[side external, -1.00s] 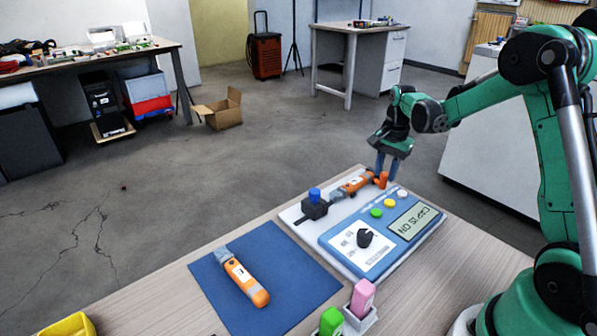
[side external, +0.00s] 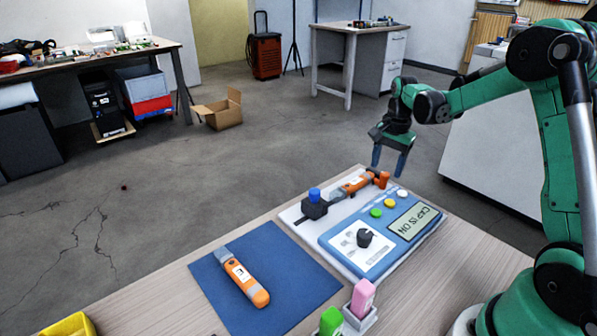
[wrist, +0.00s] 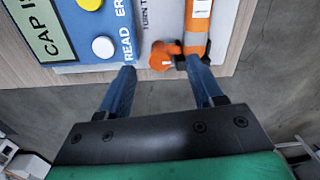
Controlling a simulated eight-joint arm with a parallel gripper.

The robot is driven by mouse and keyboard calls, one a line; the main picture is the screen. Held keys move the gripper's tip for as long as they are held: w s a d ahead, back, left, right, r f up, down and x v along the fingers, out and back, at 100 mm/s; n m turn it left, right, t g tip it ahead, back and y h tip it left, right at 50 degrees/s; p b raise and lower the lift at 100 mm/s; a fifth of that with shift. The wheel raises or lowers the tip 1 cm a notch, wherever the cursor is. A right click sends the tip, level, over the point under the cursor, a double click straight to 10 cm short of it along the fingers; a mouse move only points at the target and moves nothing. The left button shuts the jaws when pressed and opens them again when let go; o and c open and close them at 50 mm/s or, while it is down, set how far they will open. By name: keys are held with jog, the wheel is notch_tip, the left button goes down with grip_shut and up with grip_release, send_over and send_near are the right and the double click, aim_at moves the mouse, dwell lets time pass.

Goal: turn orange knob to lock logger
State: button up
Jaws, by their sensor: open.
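The orange knob (side external: 384,180) stands at the far end of the white board, beside the end of an orange logger (side external: 357,183) lying in the fixture. In the wrist view the knob (wrist: 162,56) lies between the two blue fingertips in the picture, with the logger (wrist: 199,22) next to it on the right. My gripper (side external: 389,172) is open and empty, close to the knob and apparently a little above and beyond it; contact cannot be made out. In the wrist view my gripper (wrist: 161,69) has its fingers wide apart.
A blue panel (side external: 400,244) with several buttons, a black dial (side external: 365,238) and a display reading "CAP IS ON" sits beside the fixture. A second orange logger (side external: 245,282) lies on a blue mat (side external: 300,270). Pink (side external: 362,298) and green (side external: 331,322) blocks stand in front.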

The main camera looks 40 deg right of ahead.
aim_at(385, 174)
jog(key=shift+r, duration=2.05)
jog(key=s+a+r+n+t, duration=0.2)
jog(key=s+a+n+t, duration=0.1)
jog(key=a+n, duration=0.5)
jog(key=s+a+r+n+t, duration=0.2)
jog(key=s+a+n+t, duration=0.1)
jog(key=a+n, duration=0.5)
jog(key=s+a, duration=0.1)
jog(key=a, duration=0.2)
jog(key=shift+s+a+t, duration=0.15)
jog(key=shift+s+t, duration=0.25)
